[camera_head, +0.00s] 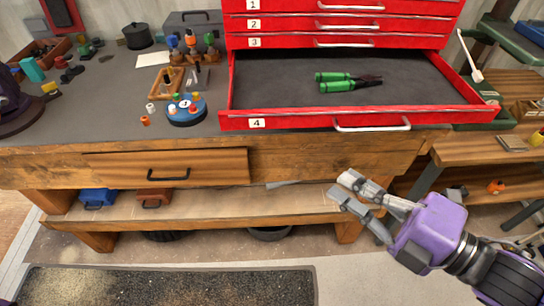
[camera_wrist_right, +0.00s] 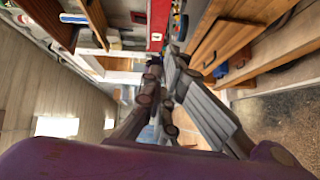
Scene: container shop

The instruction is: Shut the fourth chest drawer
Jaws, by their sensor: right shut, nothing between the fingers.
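The red tool chest stands on the workbench, and its fourth drawer (camera_head: 275,121), labelled 4, is pulled well out. Green-handled pliers (camera_head: 345,80) lie inside it on the grey liner. The drawer's silver handle (camera_head: 372,126) is on its front, right of centre. Drawers 1, 2 and 3 above look closed. My right gripper (camera_head: 342,184) is shut and empty, below and in front of the drawer, apart from it. It also shows in the right wrist view (camera_wrist_right: 166,62). My left gripper is not in view.
The wooden workbench (camera_head: 60,165) has a closed wooden drawer (camera_head: 165,166) with a black handle. A blue round holder (camera_head: 186,110) and small coloured parts sit left of the chest. A lower wooden bench (camera_head: 490,150) stands at right. The floor in front is clear around a dark mat (camera_head: 165,287).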

